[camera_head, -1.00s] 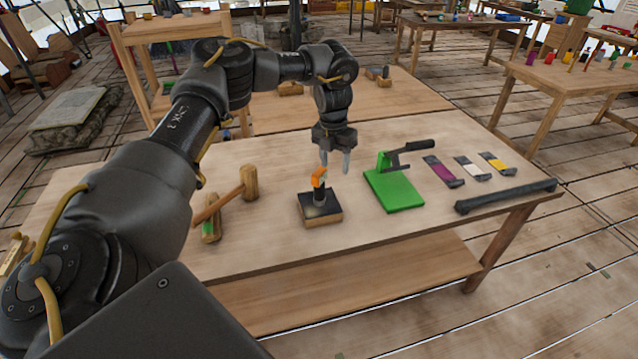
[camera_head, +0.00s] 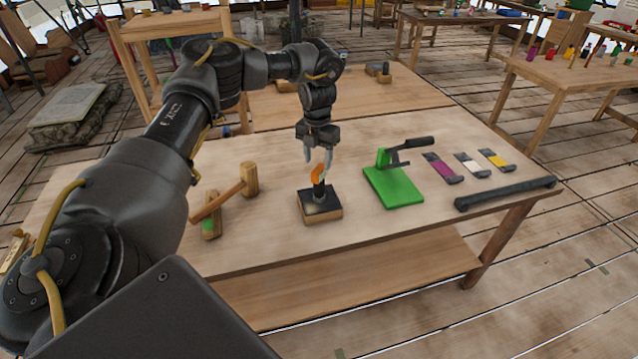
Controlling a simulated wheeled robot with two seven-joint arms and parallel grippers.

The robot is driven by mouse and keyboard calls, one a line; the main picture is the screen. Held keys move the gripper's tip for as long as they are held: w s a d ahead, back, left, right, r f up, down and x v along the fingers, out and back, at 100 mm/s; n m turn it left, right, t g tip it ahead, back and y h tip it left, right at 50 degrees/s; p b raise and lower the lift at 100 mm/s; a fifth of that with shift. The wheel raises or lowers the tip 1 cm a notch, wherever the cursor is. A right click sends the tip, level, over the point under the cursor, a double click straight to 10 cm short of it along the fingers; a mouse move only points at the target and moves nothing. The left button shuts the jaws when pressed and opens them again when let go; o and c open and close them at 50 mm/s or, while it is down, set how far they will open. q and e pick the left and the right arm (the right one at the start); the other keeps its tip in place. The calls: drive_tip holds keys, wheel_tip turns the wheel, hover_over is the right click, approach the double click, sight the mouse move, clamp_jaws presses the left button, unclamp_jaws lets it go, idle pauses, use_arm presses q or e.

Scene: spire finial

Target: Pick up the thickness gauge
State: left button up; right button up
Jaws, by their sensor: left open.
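What looks like the thickness gauge is a small upright tool with an orange top (camera_head: 318,173) and a dark lower part. It stands on a wooden block with a black top (camera_head: 321,208) near the middle of the workbench (camera_head: 270,245). My left gripper (camera_head: 319,159) points down just above it, jaws open. The fingertips are near the orange top, one on either side of it in the picture. I cannot tell whether they touch it. My right gripper is not in view.
A wooden mallet (camera_head: 250,180) lies left of the block, with a green-marked wooden piece (camera_head: 211,227) by its handle. To the right are a green-based lever tool (camera_head: 394,187), several coloured strips (camera_head: 441,168) and a black bar (camera_head: 505,193).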

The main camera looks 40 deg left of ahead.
sight(319, 168)
use_arm(q)
drive_tip(key=shift+f+p, duration=0.35)
drive_tip(key=shift+p, duration=0.05)
drive_tip(key=f, duration=0.1)
drive_tip(key=f+p, duration=0.1)
drive_tip(key=f, duration=0.1)
drive_tip(key=shift+w+f, duration=0.3)
drive_tip(key=shift+f, duration=0.4)
drive_tip(key=shift+c, duration=0.3)
clamp_jaws()
